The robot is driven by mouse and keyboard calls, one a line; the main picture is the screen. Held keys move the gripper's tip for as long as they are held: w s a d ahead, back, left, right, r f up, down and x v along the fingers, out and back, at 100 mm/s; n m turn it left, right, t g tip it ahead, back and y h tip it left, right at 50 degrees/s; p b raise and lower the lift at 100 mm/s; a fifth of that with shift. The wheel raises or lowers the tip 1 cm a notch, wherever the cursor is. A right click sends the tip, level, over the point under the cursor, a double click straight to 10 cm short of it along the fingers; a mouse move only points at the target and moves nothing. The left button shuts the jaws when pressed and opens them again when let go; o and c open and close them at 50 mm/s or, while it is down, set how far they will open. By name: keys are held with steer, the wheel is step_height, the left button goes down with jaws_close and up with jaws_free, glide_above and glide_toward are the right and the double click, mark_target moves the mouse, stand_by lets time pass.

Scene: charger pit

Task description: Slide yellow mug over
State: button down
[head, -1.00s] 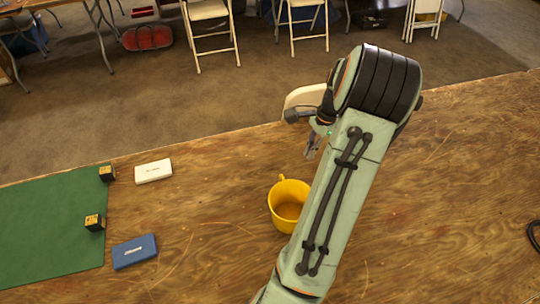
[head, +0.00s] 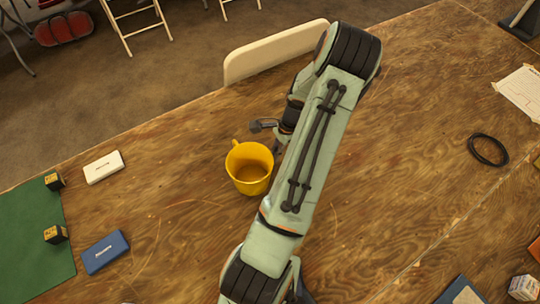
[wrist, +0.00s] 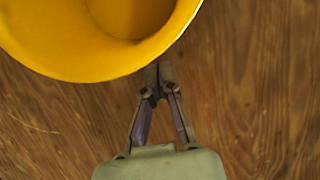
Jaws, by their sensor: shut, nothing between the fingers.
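The yellow mug (head: 249,168) stands upright on the wooden table, left of my arm in the head view, with its handle toward the far side. In the wrist view the mug (wrist: 95,62) fills the upper left, and its inside looks empty. My gripper (wrist: 158,72) is shut and empty, with its fingertips close beside the mug's lower right side. Whether they touch the mug I cannot tell. In the head view the gripper's fingers are mostly hidden behind my arm.
Left of the mug are a white box (head: 104,167), a blue box (head: 106,252), and two small dark cubes (head: 55,234) by a green mat (head: 30,250). A black cable ring (head: 488,150) lies at right. A chair back (head: 275,52) stands beyond the far edge. Table around the mug is clear.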

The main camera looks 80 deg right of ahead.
steer(key=shift+w+a, duration=0.6)
steer(key=shift+a, duration=0.05)
steer(key=w+a, duration=1.4)
steer(key=shift+w+a, duration=0.25)
steer(key=shift+d, duration=0.1)
steer(key=s+d, duration=0.2)
steer(key=shift+s+d, duration=0.35)
steer(key=v, duration=1)
steer(key=shift+a, duration=0.1)
